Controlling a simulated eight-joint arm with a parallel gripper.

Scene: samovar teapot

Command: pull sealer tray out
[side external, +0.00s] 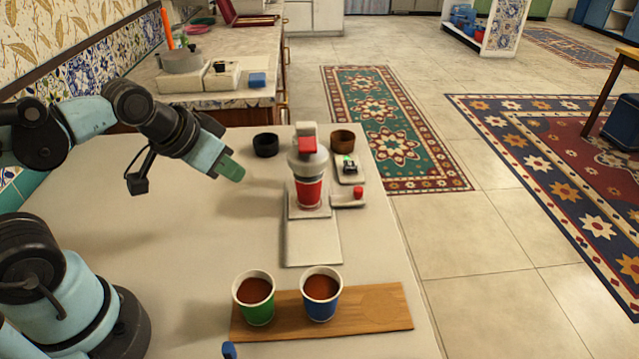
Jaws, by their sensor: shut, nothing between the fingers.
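The sealer (306,150) stands on the white table, with a grey rounded head and a red block on top. A red cup (310,192) sits upright under its head, in a pale square holder that looks like the sealer tray (294,209). A flat pale base (313,248) extends toward the front below it. A red knob (358,192) is on the sealer's right side. My gripper (232,169), with green fingers, is shut and empty. It is in the air left of the sealer, apart from it.
A green cup (255,296) and a blue cup (321,292), both with brown contents, stand on a wooden board (385,308) at the front. A black bowl (266,144) and a brown bowl (342,140) flank the sealer's back. The table (210,240) is clear left of the sealer.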

